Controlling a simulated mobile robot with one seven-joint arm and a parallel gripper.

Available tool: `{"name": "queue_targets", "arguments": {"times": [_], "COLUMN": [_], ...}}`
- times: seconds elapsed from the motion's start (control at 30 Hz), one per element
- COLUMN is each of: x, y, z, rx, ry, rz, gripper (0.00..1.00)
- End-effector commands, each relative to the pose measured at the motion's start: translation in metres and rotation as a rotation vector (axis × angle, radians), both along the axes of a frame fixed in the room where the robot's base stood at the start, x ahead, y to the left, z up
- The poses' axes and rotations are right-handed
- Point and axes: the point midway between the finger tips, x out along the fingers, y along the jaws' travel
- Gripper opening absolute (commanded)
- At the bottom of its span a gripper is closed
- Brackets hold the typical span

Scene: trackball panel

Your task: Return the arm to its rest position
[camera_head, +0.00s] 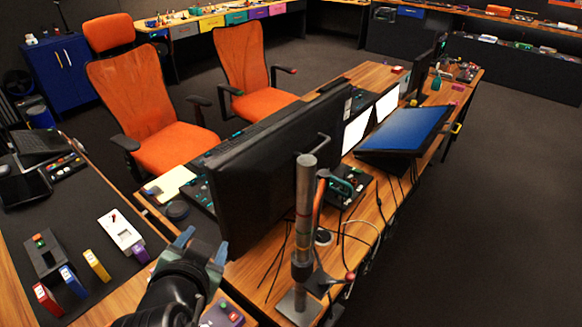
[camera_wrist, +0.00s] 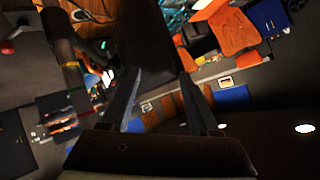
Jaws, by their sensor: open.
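My gripper (camera_head: 202,245) is at the bottom centre-left of the head view, with its two blue-grey fingers apart and nothing between them. It is in front of the back of a large black monitor (camera_head: 275,150) on the wooden desk. In the wrist view my gripper (camera_wrist: 160,95) also shows its two fingers spread, with a dark panel beyond them. A purple and grey trackball-like box (camera_head: 222,314) lies at the bottom edge, partly hidden by my arm.
A metal pole stand (camera_head: 304,215) rises from the desk just right of my gripper. A tilted blue screen (camera_head: 405,132) stands further right. Orange chairs (camera_head: 142,95) are behind. A black mat (camera_head: 75,235) with small coloured boxes lies at left. Open floor (camera_head: 500,220) is at right.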

Motion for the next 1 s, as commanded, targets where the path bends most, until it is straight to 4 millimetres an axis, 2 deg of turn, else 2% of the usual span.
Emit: {"name": "queue_targets", "arguments": {"times": [0.03,0.1,0.23,0.3,0.37,0.4,0.5,0.6,0.7,0.83,1.0], "x": [0.014,0.026,0.031,0.025,0.014,0.004,-0.025,-0.055,-0.077,-0.091,-0.092], "y": [-0.01,-0.022,-0.05,-0.067,-0.082,-0.092,-0.114,-0.13,-0.14,-0.146,-0.146], "z": [0.039,0.09,0.186,0.237,0.279,0.306,0.364,0.405,0.43,0.443,0.444], "rx": [-0.004,-0.024,-0.089,-0.138,-0.187,-0.222,-0.311,-0.39,-0.445,-0.48,-0.485], "ry": [-0.106,-0.252,-0.527,-0.676,-0.802,-0.884,-1.069,-1.211,-1.304,-1.355,-1.359], "rz": [0.013,0.034,0.044,0.034,0.016,0.001,-0.047,-0.097,-0.137,-0.164,-0.166], "gripper": [0.62,0.62,0.62,0.62,0.62,0.62,0.62,0.62,0.62,0.62,0.62]}}
